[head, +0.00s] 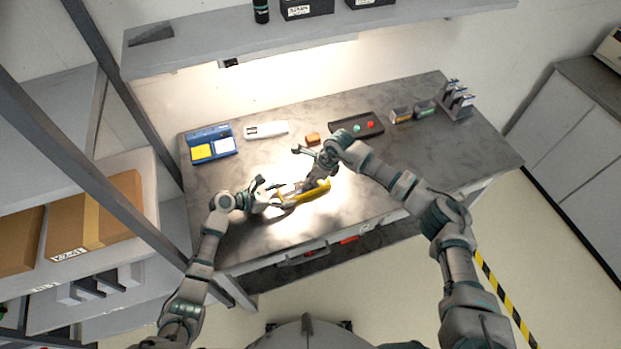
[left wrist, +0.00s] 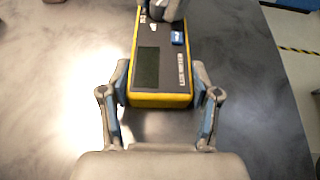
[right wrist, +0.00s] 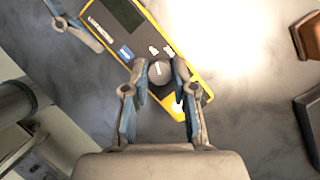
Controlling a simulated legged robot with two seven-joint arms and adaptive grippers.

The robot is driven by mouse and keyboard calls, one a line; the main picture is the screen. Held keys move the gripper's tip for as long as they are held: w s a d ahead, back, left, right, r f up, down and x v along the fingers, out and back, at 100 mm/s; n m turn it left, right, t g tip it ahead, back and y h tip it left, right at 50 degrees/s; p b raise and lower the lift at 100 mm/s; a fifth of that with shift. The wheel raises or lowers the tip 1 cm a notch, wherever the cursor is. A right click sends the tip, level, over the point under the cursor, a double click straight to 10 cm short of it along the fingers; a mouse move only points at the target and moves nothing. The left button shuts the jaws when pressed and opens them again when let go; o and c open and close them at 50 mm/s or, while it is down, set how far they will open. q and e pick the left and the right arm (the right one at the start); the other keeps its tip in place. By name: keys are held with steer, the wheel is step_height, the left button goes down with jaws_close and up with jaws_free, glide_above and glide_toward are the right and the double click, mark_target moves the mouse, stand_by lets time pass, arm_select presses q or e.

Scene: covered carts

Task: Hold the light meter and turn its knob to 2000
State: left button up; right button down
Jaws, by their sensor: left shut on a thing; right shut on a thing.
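The yellow-edged light meter (head: 318,192) lies near the front middle of the table, between my two grippers. In the left wrist view the light meter (left wrist: 160,98) shows its dark screen and "LUX METER" label. My left gripper (left wrist: 162,92) is shut on its screen end, one finger on each side. My right gripper (right wrist: 160,75) is shut on the knob (right wrist: 160,72), a round grey dial with a pale pointer line, on the meter's dark face. The scale marks around the knob are too small to read.
A shelf (head: 320,42) hangs above.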

arm_select(q)
steer(key=shift+s+f, duration=0.1)
arm_select(e)
steer(key=m+t, duration=0.1)
steer(key=m, duration=0.3)
steer(key=shift+m+t+h, duration=0.3)
steer(key=shift+m+t, duration=0.1)
steer(key=m, duration=0.2)
steer(key=m+t+h, duration=0.1)
steer(key=m, duration=0.1)
steer(key=shift+s+a+h, duration=0.1)
steer(key=shift+h, duration=0.2)
steer(key=m, duration=0.2)
steer(key=m+h, duration=0.1)
steer(key=m, duration=0.1)
steer(key=shift+a+m+t+h, duration=0.1)
steer(key=shift+m+t+h, duration=0.2)
steer(key=shift+m, duration=0.1)
steer(key=shift+m+h, duration=0.7)
steer(key=shift+m, duration=1.1)
steer(key=c, duration=0.9)
jaws_free()
steer(key=shift+a, duration=0.1)
